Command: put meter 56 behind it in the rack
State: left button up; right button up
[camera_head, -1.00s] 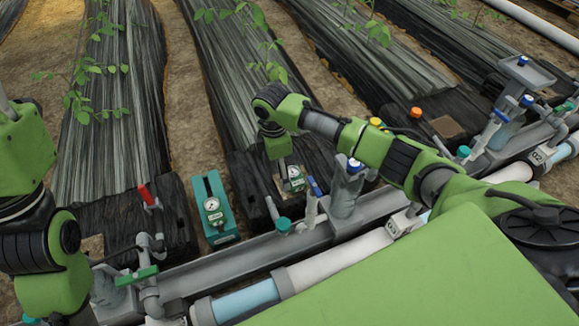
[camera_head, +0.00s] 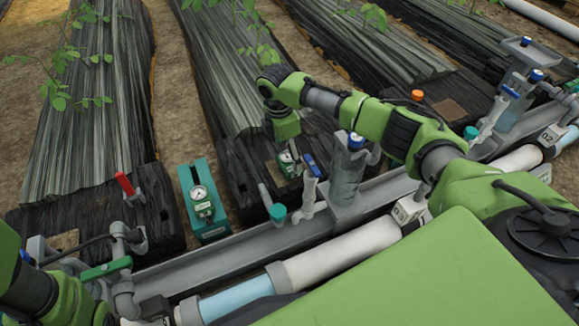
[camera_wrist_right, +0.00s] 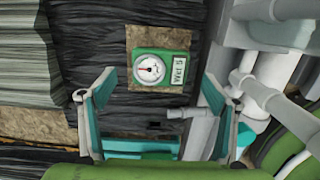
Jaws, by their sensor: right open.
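A small green meter (camera_head: 287,164) with a round white dial lies on a tan patch on the black bed cover. In the right wrist view the meter (camera_wrist_right: 163,68) shows its dial and a white label that seems to read "Wet 5". My right gripper (camera_head: 289,146) is above the meter; in its wrist view the fingers are spread and empty, with the meter beyond the tips. A teal rack (camera_head: 193,179) stands to the left and holds a meter with a dial (camera_head: 200,193) and a green front. My left arm shows at the lower left; its gripper is out of view.
A grey channel with a pipe (camera_head: 345,245) runs along the front. Blue-capped valves (camera_head: 355,142) stand right of the green meter. A red-handled valve (camera_head: 125,184) stands left of the rack. Bare soil lies behind the rack.

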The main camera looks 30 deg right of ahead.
aim_at(289, 160)
jog(key=f, duration=0.1)
jog(key=f+b, duration=0.1)
jog(key=f, duration=0.1)
jog(key=f+b, duration=0.1)
jog(key=shift+d+f, duration=0.2)
jog(key=shift+d, duration=0.05)
